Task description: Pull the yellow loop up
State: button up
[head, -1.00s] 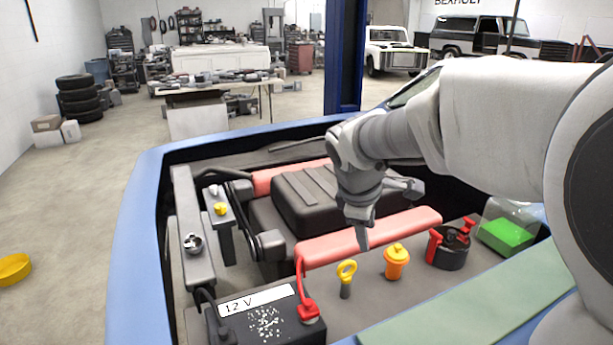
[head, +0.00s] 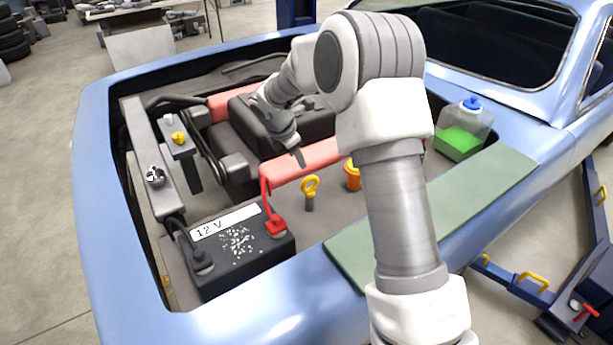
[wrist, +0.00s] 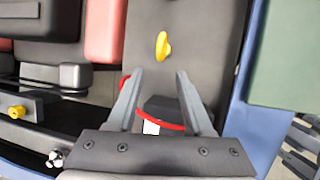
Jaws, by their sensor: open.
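The yellow loop (head: 311,185) stands upright on a short grey stem in the engine bay, just behind the battery. It also shows in the wrist view (wrist: 162,46), almost edge-on and beyond the fingertips. My gripper (head: 300,160) is above and slightly behind the loop in the head view, apart from it. In the wrist view my gripper (wrist: 160,78) is open, with its two fingers spread and nothing held. The loop lines up roughly with the gap between the fingers.
The black 12 V battery (head: 240,255) with a red cable clamp (head: 276,225) is in front of the loop. An orange cap (head: 352,178) is to the right, partly behind my arm. A green-filled container (head: 462,133) is farther right. A green mat (head: 470,195) covers the fender.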

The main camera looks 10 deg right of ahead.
aim_at(307, 178)
jog(key=x, duration=1.3)
jog(key=shift+d+f, duration=0.1)
jog(key=shift+f, duration=0.05)
grip_shut()
dwell(0.9)
